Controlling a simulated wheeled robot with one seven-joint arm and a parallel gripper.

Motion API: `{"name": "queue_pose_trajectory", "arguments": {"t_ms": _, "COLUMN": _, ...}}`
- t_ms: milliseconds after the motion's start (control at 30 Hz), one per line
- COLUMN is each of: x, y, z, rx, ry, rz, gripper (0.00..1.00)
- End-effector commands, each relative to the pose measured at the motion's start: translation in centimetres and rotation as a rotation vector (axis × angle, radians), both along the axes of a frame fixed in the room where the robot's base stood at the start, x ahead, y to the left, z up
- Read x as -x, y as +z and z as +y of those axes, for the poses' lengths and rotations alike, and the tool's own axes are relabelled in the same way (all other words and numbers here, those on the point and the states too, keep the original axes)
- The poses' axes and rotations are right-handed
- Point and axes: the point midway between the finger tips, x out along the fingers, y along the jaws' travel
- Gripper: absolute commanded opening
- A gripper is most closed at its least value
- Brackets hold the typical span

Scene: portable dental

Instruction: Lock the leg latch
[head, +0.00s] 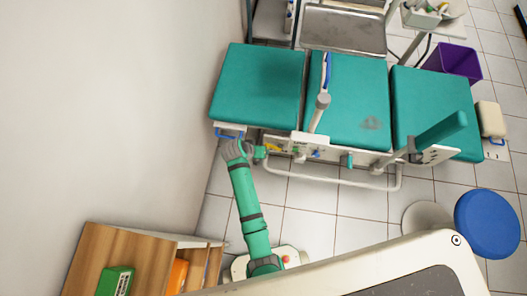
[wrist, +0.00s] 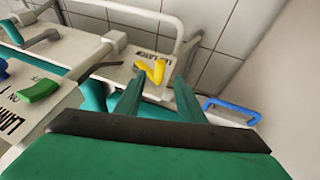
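A small yellow latch (wrist: 155,70) sits on the pale side panel of the green couch, beside a dark printed label that I cannot read with certainty. It also shows in the head view (head: 274,148). My gripper (wrist: 160,84) is open, with its two green fingers spread apart. The latch appears between the fingertips in the wrist view, a little beyond them; I cannot tell if they touch it. In the head view my gripper (head: 261,152) is just left of the latch, at the couch's front left edge.
A blue handle (wrist: 232,108) is right of my fingers. A green lever (wrist: 40,90) and a grey lever (wrist: 42,38) are to the left. A white rail (head: 335,182) runs along the couch's front.

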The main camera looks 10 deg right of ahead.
Motion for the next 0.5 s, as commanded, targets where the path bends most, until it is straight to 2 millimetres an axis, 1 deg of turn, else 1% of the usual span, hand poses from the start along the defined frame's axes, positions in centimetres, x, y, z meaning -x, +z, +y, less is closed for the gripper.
{"name": "queue_pose_trajectory", "arguments": {"t_ms": 33, "x": -0.2, "y": -0.9, "z": -0.4, "rx": 0.0, "ry": -0.001, "rz": 0.003, "gripper": 0.36}}
{"name": "queue_pose_trajectory", "arguments": {"t_ms": 200, "x": -0.9, "y": -3.4, "z": -1.4, "rx": -0.001, "ry": -0.001, "rz": 0.002, "gripper": 0.36}}
{"name": "queue_pose_trajectory", "arguments": {"t_ms": 367, "x": -1.3, "y": -4.9, "z": -2.0, "rx": -0.001, "ry": -0.001, "rz": 0.002, "gripper": 0.36}}
{"name": "queue_pose_trajectory", "arguments": {"t_ms": 500, "x": -1.5, "y": -5.4, "z": -2.3, "rx": 0.0, "ry": 0.0, "rz": 0.0, "gripper": 0.36}}
